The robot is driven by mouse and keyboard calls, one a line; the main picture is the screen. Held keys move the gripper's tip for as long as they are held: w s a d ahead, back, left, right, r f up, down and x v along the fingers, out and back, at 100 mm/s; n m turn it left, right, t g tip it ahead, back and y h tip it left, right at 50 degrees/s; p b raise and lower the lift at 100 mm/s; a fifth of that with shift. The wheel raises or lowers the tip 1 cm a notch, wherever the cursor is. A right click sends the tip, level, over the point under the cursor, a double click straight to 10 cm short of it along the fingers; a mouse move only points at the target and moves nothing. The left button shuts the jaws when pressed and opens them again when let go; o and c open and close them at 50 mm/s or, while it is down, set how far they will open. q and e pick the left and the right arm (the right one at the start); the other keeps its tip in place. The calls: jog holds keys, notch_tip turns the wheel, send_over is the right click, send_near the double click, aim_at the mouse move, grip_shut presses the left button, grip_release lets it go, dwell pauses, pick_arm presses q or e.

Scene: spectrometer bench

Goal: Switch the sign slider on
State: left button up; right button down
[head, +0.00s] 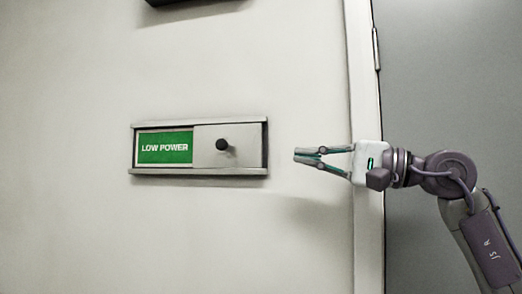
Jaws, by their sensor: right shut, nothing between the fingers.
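The sign slider (198,172) is a grey framed panel on the wall at the left centre of the head view. Its left part shows a green field (165,148) reading "LOW POWER". A grey sliding plate (208,158) with a dark round knob (222,144) covers the right part, and what lies behind it is hidden. My right gripper (297,155) is shut and empty. Its fingers point left, to the right of the sign and apart from it in the picture, slightly lower than the knob. My left gripper is not in view.
A pale wall (70,230) surrounds the sign, with clear room below and left of it. A dark object (190,3) is cut off at the top edge. A pale door frame (368,230) and grey door (440,80) stand at the right, behind my right arm.

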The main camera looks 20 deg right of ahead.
aim_at(226, 146)
jog(key=p+x, duration=0.6)
jog(key=x, duration=0.7)
jog(key=shift+a+r, duration=0.1)
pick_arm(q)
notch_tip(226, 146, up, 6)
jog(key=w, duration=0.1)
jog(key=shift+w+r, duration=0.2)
pick_arm(e)
jog(key=shift+w+a, duration=0.2)
jog(key=shift+w, duration=0.1)
jog(key=shift+w+a, duration=0.3)
jog(key=shift+a, duration=0.2)
jog(key=p+x, duration=0.1)
jog(key=x, duration=0.3)
jog(key=s+a+f+p+x, duration=0.1)
jog(key=x, duration=0.4)
jog(key=a+f+p+x, duration=0.1)
jog(key=x, duration=0.3)
jog(key=shift+a, duration=0.3)
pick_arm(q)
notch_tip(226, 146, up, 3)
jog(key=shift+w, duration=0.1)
pick_arm(e)
jog(key=shift+s, duration=0.1)
